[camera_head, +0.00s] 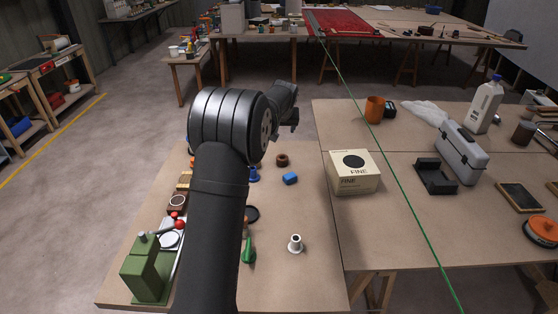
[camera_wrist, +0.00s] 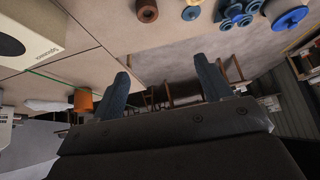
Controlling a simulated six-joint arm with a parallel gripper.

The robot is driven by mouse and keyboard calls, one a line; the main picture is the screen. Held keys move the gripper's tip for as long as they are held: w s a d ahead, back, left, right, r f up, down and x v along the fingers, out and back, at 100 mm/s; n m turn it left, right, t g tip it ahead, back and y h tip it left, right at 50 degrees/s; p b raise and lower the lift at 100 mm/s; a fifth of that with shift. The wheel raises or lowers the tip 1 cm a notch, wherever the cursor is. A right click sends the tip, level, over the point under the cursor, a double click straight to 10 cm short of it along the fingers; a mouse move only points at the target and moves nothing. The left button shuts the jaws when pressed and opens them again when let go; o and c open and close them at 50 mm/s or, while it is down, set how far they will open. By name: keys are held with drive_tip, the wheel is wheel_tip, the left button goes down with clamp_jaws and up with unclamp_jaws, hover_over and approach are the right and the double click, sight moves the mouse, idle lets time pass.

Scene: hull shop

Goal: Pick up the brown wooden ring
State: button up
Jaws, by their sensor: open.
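In the wrist view the ring (camera_wrist: 147,10) shows at the top edge, partly cut off. My gripper (camera_wrist: 165,72) is open in the wrist view, its two dark fingers apart with nothing between them. The ring is beyond the fingertips, not between them. In the head view my gripper (camera_head: 293,120) is small and partly hidden by my own arm, above the far edge of the table.
A green machine (camera_head: 148,268) stands front left. A green line crosses the right table.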

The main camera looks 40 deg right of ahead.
wheel_tip(320, 180, down, 9)
drive_tip(key=s+m+t+h, duration=0.1)
drive_tip(key=s+h, duration=0.1)
approach(282, 158)
drive_tip(key=x, duration=0.3)
drive_tip(key=shift+s+d+f, duration=0.15)
drive_tip(key=shift+d, duration=0.2)
drive_tip(key=shift+w+a+x, duration=0.1)
drive_tip(key=shift+a+x, duration=0.05)
drive_tip(key=shift+x, duration=0.8)
drive_tip(key=shift+w+a+x, duration=0.15)
drive_tip(key=shift+a+x, duration=0.05)
drive_tip(key=shift+x, duration=1.65)
drive_tip(key=shift+d, duration=0.1)
drive_tip(key=shift+s, duration=0.1)
drive_tip(key=c, duration=1.1)
